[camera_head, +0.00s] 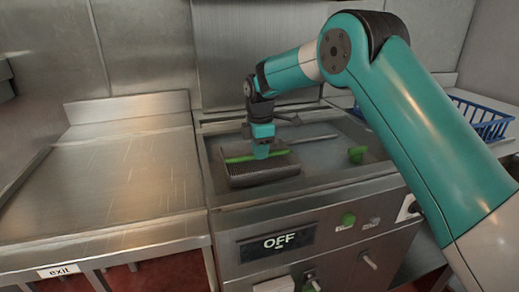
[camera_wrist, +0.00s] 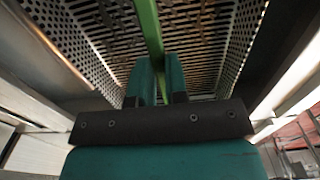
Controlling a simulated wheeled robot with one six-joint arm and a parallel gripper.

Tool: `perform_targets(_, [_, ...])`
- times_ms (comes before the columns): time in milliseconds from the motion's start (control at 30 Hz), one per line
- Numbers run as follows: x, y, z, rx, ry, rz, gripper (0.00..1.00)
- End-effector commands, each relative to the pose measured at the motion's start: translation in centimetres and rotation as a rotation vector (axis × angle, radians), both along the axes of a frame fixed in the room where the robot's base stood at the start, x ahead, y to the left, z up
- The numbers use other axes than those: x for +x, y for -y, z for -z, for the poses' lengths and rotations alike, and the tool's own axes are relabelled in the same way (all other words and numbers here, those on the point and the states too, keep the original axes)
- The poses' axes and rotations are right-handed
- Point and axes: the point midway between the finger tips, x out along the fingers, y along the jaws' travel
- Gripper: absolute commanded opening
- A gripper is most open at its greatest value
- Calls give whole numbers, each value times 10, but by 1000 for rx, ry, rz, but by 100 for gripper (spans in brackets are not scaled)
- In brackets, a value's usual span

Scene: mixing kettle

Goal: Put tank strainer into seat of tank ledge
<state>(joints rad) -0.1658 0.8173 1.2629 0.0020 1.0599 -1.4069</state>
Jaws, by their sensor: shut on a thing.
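The tank strainer is a dark perforated metal basket (camera_head: 262,172) with a green bar handle (camera_head: 240,158) across its top. In the head view it is at the left part of the sunken tank top. My gripper (camera_head: 262,150) is above it, with its fingers down on the green handle. In the wrist view my gripper (camera_wrist: 158,82) is shut on the green handle (camera_wrist: 148,25), and the strainer's perforated walls (camera_wrist: 245,30) spread out around it. The tank ledge (camera_head: 210,170) runs around the basin. I cannot make out the seat or whether the strainer touches the ledge.
A flat steel counter (camera_head: 115,185) lies clear to the left. A green knob-like piece (camera_head: 356,154) stands in the right part of the tank top. A blue wire basket (camera_head: 485,118) is at the far right. The front panel shows an OFF display (camera_head: 278,242).

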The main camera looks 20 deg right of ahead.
Motion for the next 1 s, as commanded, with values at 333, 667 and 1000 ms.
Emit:
perform_targets(333, [0,0,7,0,-1,0,0])
perform_targets(667, [0,0,18,0,0,0,0])
perform_targets(1000, [0,0,31,0,0,0,0])
